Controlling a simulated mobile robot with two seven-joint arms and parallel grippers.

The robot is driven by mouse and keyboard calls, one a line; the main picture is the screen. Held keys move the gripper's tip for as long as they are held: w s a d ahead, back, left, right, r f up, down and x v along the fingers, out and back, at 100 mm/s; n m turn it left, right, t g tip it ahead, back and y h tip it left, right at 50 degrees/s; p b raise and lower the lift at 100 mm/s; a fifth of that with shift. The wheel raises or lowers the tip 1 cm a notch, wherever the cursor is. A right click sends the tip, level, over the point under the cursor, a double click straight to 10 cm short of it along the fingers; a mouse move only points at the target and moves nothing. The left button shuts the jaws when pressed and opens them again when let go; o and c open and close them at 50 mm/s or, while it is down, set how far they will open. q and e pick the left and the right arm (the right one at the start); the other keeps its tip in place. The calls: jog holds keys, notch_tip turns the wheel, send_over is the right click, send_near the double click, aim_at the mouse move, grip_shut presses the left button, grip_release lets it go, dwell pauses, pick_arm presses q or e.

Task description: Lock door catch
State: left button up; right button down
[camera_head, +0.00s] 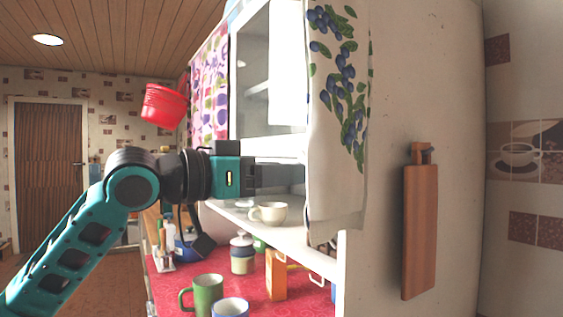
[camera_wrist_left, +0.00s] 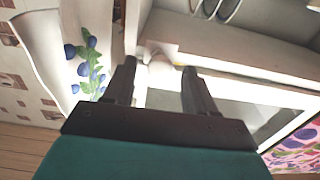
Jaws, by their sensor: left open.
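My left gripper (camera_head: 256,176) is in front of the white wall cabinet, at the lower edge of its glazed door (camera_head: 270,142). In the left wrist view the two dark fingers (camera_wrist_left: 160,78) are spread apart with nothing clasped. A pale rounded thing (camera_wrist_left: 161,72) shows beyond and between the fingertips; I cannot tell whether it is part of the cabinet or a cup. The white door frame (camera_wrist_left: 240,78) and its glass run to the right of the fingers there. I cannot make out a door catch for certain in either view. My right gripper is not in view.
A blueberry-print towel (camera_head: 338,110) hangs right of the door. A cream cup (camera_head: 268,212) stands on the open shelf below my gripper. A green mug (camera_head: 207,296) and a lidded jar (camera_head: 242,254) stand on the red oilcloth. A cutting board (camera_head: 419,230) hangs at right.

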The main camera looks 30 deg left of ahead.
pick_arm(q)
jog(key=shift+w+d, duration=0.2)
jog(key=shift+w, duration=0.2)
jog(key=c, duration=1)
jog(key=shift+c, duration=0.2)
jog(key=shift+m+p, duration=0.3)
jog(key=shift+m, duration=0.1)
jog(key=m+p, duration=0.4)
jog(key=m, duration=0.4)
jog(key=shift+r+p, duration=0.1)
jog(key=shift+p, duration=0.25)
jog(key=shift+m, duration=0.4)
